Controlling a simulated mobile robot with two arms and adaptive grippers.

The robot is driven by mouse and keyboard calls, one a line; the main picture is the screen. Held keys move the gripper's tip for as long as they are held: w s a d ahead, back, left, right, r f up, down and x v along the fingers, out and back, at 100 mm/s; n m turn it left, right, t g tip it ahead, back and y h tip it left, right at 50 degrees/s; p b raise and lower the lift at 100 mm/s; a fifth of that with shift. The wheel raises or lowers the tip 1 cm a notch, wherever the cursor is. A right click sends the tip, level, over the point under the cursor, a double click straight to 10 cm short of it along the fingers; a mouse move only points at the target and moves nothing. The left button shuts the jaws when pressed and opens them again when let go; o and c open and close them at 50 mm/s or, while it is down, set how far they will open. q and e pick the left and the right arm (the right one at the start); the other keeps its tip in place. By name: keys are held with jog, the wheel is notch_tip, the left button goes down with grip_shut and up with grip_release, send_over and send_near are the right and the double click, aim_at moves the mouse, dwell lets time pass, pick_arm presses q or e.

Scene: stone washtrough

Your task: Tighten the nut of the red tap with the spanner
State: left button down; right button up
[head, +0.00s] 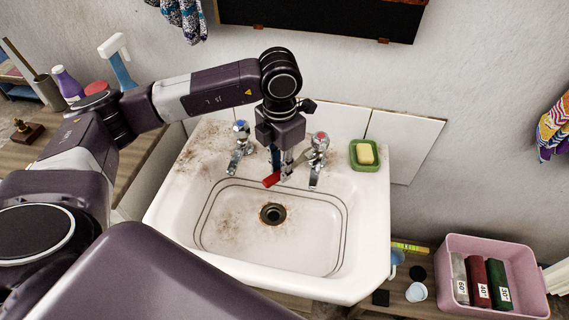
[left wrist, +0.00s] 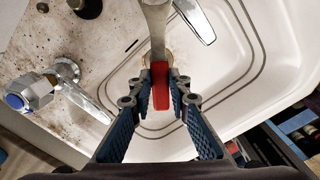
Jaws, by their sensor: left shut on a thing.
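The red-marked tap (head: 318,146) stands at the back right of the basin; its nut is too small to make out. My left gripper (head: 279,172) points down over the back of the basin, just left of the red tap. It is shut on the spanner (left wrist: 155,25) by its red handle (left wrist: 160,88). The grey shank runs forward from the fingers and leaves the top of the wrist view, so its head is hidden there. I cannot tell whether it touches the nut. My right gripper is out of view.
The blue-marked tap (head: 240,146) stands left of my gripper. A green soap dish (head: 365,155) with yellow soap sits at the right corner. The stained white basin (head: 180,210) has an open drain.

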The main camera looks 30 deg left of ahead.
pick_arm(q)
jog(key=shift+s+a, duration=0.25)
jog(key=shift+s, duration=0.45)
jog(key=shift+s+a, duration=0.25)
jog(key=shift+s, duration=0.45)
jog(key=shift+r, duration=0.1)
jog(key=shift+r+p, duration=1.6)
jog(key=shift+r, duration=1.3)
